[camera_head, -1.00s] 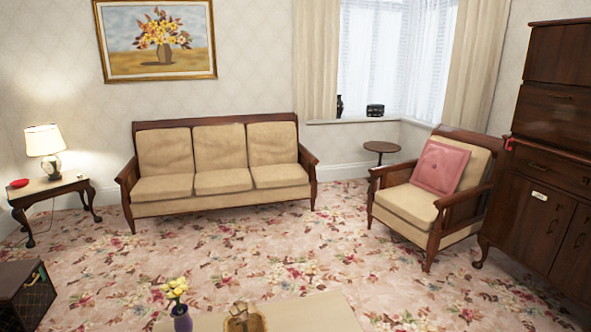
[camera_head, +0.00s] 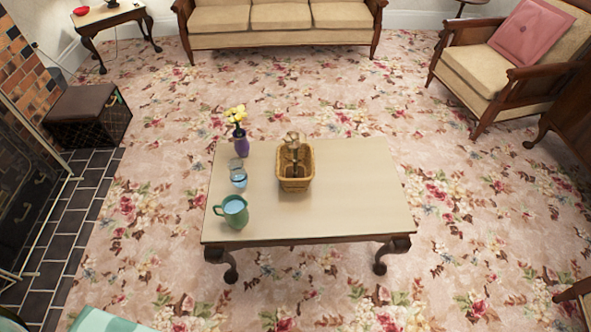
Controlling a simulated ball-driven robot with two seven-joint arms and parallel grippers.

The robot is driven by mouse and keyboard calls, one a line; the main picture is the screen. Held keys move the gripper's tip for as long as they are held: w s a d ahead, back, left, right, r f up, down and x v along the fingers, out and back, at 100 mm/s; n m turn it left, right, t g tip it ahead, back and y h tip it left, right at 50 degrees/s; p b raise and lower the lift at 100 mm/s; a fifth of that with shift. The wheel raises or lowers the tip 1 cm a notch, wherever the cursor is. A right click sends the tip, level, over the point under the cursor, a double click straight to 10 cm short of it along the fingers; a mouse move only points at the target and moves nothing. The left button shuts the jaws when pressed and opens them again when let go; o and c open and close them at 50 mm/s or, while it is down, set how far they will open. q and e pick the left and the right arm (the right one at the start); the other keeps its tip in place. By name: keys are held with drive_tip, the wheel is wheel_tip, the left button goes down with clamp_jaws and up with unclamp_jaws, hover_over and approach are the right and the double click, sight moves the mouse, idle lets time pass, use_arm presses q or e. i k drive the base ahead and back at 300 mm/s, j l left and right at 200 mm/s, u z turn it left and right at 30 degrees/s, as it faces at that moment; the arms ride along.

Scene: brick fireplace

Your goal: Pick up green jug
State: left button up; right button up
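The green jug (camera_head: 234,213) stands upright near the front left corner of the low coffee table (camera_head: 350,205). Its handle points left and its open top shows a pale blue inside. A clear glass (camera_head: 238,178) stands just behind it. Neither of my grippers shows in the head view.
A purple vase (camera_head: 241,143) with yellow flowers and a wicker basket (camera_head: 296,183) also stand on the table. The table's right half is bare. A brick fireplace (camera_head: 22,60) and dark box (camera_head: 88,115) are at left, an armchair (camera_head: 480,70) at right. Carpet around the table is clear.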

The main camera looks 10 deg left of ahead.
sight(234, 207)
drive_tip(key=u, duration=1)
